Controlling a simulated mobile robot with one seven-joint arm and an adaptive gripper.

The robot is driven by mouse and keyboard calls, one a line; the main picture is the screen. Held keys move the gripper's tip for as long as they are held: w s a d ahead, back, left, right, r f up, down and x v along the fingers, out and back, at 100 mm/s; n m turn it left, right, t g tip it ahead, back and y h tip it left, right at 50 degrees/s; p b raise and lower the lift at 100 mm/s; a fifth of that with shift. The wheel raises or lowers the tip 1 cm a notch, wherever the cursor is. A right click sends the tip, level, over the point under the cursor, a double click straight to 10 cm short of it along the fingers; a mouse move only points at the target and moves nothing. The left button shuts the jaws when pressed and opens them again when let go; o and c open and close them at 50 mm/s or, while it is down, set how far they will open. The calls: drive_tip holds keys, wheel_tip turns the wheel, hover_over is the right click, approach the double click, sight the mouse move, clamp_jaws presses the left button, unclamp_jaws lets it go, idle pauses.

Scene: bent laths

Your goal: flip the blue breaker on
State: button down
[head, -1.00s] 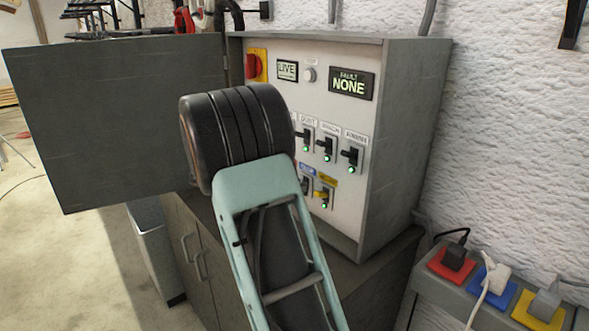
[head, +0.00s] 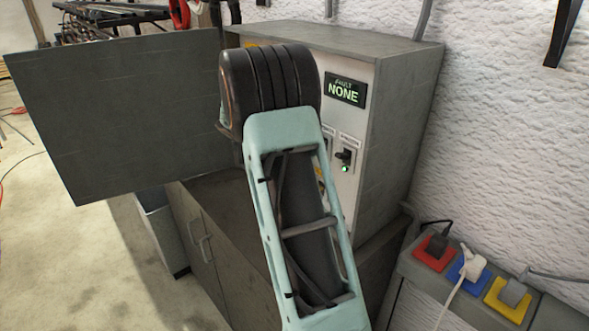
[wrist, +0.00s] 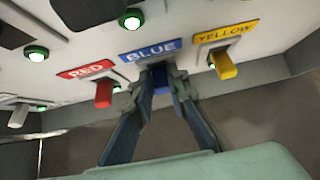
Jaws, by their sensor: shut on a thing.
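In the wrist view, the blue breaker's lever (wrist: 161,83) sits below a blue label reading BLUE (wrist: 151,51). My gripper (wrist: 161,73) has its two fingers closed in on this lever from both sides, with its tips close to the panel. The lever is partly hidden by the fingers, and I cannot make out a lamp for it. The red breaker (wrist: 104,93) is to its left and the yellow breaker (wrist: 223,65) to its right. In the head view, my arm hides the gripper and the blue breaker.
The grey breaker cabinet (head: 393,115) stands on a dark base cupboard, its door (head: 115,110) open to the left. Its fault display (head: 344,92) reads NONE. A black breaker (head: 345,156) has a lit green lamp. Coloured sockets (head: 436,252) are at lower right.

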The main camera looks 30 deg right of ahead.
idle(0.4)
drive_tip(key=c, duration=1.9)
unclamp_jaws()
drive_tip(key=v, duration=1.2)
